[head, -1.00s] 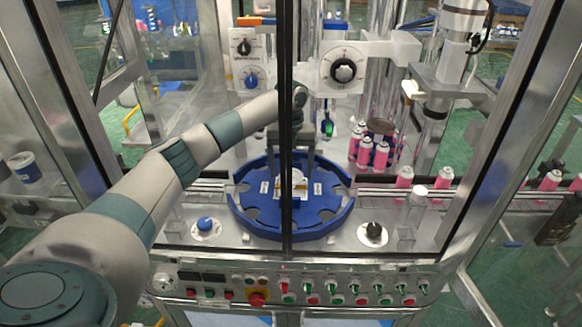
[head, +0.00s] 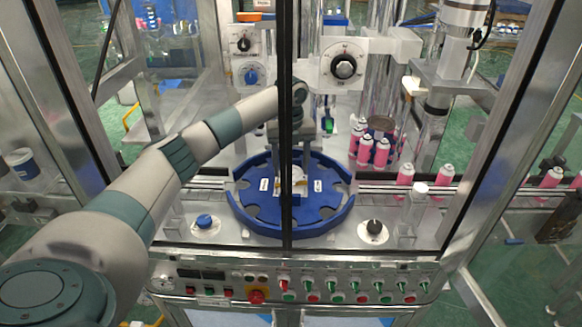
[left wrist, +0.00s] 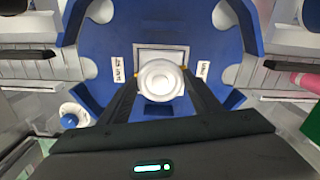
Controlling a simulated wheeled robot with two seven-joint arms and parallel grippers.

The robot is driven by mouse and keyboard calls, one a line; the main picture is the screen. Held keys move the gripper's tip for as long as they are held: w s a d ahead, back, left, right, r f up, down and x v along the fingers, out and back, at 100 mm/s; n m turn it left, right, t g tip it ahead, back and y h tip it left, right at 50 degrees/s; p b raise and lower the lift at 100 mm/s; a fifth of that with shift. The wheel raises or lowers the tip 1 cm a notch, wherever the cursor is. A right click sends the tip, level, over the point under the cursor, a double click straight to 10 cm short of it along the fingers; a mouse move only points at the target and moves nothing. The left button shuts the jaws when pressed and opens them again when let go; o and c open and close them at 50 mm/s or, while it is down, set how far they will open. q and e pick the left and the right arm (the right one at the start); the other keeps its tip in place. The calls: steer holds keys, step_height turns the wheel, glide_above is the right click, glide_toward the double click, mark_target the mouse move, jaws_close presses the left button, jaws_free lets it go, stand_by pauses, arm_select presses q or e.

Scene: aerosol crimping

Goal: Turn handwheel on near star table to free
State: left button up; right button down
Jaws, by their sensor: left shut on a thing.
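The near star table (head: 245,215) is a blue round plate with notches in its rim, in the middle of the head view. A small white round handwheel (left wrist: 161,80) sits at its centre on a pale square plate between two white labels. My left gripper (head: 293,176) points down over the table's centre. In the left wrist view its dark fingers stand on both sides of the handwheel, shut on it. In the head view a dark door post and my gripper hide much of the handwheel. My right gripper is in neither view.
Pink cans (head: 366,152) stand in a group behind the table and along the conveyor (head: 470,192) at right. A blue knob (head: 204,221) and a black knob (head: 374,227) flank the table's front. The button panel (head: 330,288) runs along the front. Metal door frames surround the opening.

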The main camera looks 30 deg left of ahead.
arm_select(q)
steer(key=n, duration=0.3)
steer(key=shift+a+b, duration=0.1)
steer(key=shift+b, duration=0.25)
steer(key=shift+r+n, duration=0.1)
steer(key=shift+n, duration=1.8)
steer(key=o, duration=1.1)
steer(key=shift+c, duration=0.2)
steer(key=shift+s+m, duration=0.1)
steer(key=shift+m, duration=0.3)
